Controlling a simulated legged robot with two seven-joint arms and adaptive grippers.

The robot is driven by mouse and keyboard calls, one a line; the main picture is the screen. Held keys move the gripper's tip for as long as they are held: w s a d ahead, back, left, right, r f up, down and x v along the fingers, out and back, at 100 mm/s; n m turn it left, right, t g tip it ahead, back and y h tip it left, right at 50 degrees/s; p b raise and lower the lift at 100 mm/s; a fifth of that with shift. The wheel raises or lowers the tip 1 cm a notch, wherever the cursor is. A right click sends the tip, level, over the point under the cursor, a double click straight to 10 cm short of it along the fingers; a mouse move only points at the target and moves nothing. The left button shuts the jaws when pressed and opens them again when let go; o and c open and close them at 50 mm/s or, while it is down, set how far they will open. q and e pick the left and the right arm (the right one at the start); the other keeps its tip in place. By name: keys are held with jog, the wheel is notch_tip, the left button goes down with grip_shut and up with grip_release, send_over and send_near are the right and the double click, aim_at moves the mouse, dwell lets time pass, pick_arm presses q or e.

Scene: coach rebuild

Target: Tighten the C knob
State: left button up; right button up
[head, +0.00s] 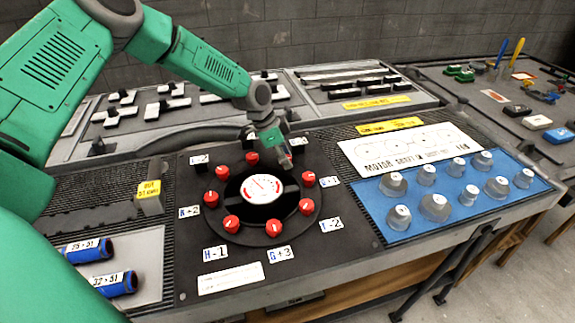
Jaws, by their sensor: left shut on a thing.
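A round dial panel (247,238) carries a ring of several red knobs around a white gauge (262,188). My left gripper (286,160) reaches down from the upper left to the upper right of this ring. It is shut on a red knob there, which it mostly hides. The label beside that knob is partly covered, so I cannot read a C on it. Uncovered red knobs include one at the top (252,158) and one at the right (308,179). My right gripper is not in view.
Small white label cards, such as H-1 (215,252) and G+3 (279,253), lie around the ring. A blue tray (455,211) with several grey cylinders is to the right. Blue cylinders (88,250) are at the lower left. Another bench (480,84) holds tools.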

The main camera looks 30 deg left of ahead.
pick_arm(q)
jog(key=shift+w+a+r+m+b, duration=0.15)
jog(key=shift+a+m+b, duration=0.1)
jog(key=shift+m+b, duration=0.55)
jog(key=shift+g, duration=0.3)
jog(key=shift+r+m, duration=0.1)
jog(key=shift+m, duration=0.2)
jog(key=o, duration=1.1)
jog(key=shift+a, duration=0.1)
jog(key=shift+h, duration=0.3)
jog(key=v, duration=1.1)
jog(key=shift+s+a+r, duration=0.2)
jog(key=shift+a+r, duration=0.05)
jog(key=shift+r, duration=0.05)
